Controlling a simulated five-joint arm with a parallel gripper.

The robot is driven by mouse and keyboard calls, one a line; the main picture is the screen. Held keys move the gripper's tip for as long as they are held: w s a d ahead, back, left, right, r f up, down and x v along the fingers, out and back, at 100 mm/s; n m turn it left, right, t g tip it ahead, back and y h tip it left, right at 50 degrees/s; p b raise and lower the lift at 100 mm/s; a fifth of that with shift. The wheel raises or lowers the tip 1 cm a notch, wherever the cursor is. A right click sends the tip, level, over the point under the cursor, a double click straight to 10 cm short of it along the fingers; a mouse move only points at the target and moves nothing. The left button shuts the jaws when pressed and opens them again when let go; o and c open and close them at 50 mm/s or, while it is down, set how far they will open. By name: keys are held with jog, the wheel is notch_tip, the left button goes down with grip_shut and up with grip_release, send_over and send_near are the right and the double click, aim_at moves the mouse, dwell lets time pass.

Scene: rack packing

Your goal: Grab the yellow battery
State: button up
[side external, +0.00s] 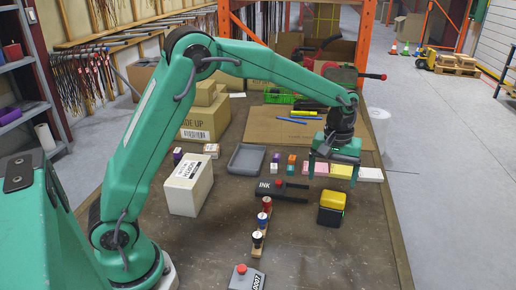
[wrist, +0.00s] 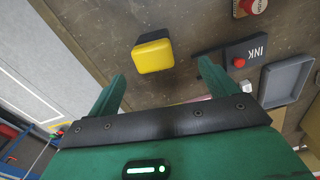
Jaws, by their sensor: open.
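The yellow battery (side external: 332,208), a block with a yellow top and a dark lower body, stands upright on the brown table, right of centre in the side external view. Its yellow top also shows in the wrist view (wrist: 153,52), a little beyond the fingertips. My gripper (side external: 332,178) is open and empty, pointing down above the table and behind the battery in the side external view. In the wrist view its two green fingers (wrist: 160,72) are wide apart, with the battery roughly in line with the gap between them. Nothing touches the battery.
A black INK pad (side external: 283,189) lies left of the battery, and a wooden stamp rack (side external: 261,238) stands nearer. Pink and yellow note blocks (side external: 341,171) lie close under my gripper. A grey tray (side external: 247,160) and white box (side external: 189,186) stand farther left. The table right of the battery is clear.

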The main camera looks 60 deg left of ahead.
aim_at(334, 195)
jog(key=shift+w+d+f, duration=0.15)
jog(key=shift+w+f, duration=0.15)
jog(key=shift+f, duration=0.15)
jog(key=shift+w+d+f, duration=0.15)
jog(key=shift+w+f, duration=0.1)
jog(key=shift+f, duration=1.5)
jog(key=shift+f, duration=0.1)
jog(key=shift+w+f, duration=0.2)
jog(key=shift+f, duration=2.3)
jog(key=c, duration=1.4)
jog(key=shift+o, duration=0.2)
jog(key=shift+r, duration=0.2)
